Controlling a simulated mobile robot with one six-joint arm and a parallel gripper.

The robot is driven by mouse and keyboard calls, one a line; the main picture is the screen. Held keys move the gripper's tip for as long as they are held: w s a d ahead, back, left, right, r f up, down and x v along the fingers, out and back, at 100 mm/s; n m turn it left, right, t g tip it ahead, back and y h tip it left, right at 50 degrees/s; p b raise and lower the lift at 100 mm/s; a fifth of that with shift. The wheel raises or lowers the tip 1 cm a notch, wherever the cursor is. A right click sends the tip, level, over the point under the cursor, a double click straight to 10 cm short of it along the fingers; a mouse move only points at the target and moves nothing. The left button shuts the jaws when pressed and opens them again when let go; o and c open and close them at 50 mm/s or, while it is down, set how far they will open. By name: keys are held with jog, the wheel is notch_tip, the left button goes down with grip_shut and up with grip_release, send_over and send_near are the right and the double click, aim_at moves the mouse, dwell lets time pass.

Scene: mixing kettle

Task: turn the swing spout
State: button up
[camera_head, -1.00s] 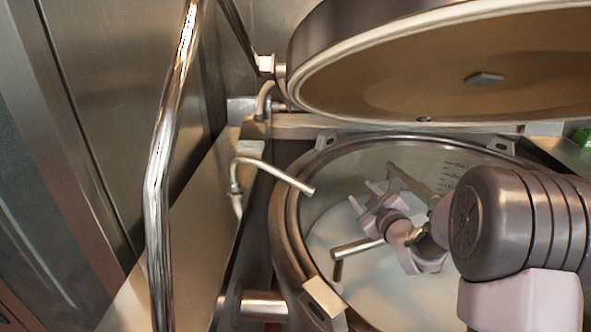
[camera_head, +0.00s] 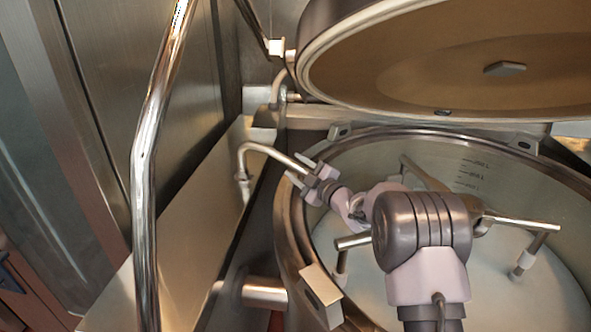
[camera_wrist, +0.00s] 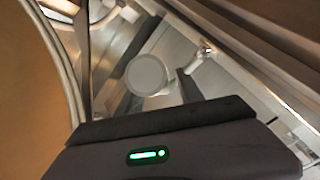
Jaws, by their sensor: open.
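The swing spout (camera_head: 262,148) is a thin bent metal tube. It rises from its mount on the left ledge beside the kettle, and its arm reaches right over the kettle's rim. My gripper (camera_head: 296,169) is open at the spout's free end, with one finger on the far side and one on the near side of the tube in the head view. The spout's tip is hidden by the gripper, and I cannot tell whether the fingers touch it. In the wrist view, the dark body of my gripper fills the bottom and no fingertips show clearly.
The kettle (camera_head: 285,224) is open, with stirring bars inside. Its raised lid (camera_head: 400,70) hangs over the back right. A tall bent rail (camera_head: 146,165) stands at left. A bracket (camera_head: 321,294) sits on the near rim. Metal walls close off the left.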

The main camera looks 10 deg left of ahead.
jog(key=shift+w+a, duration=0.3)
grip_shut()
dwell(1.3)
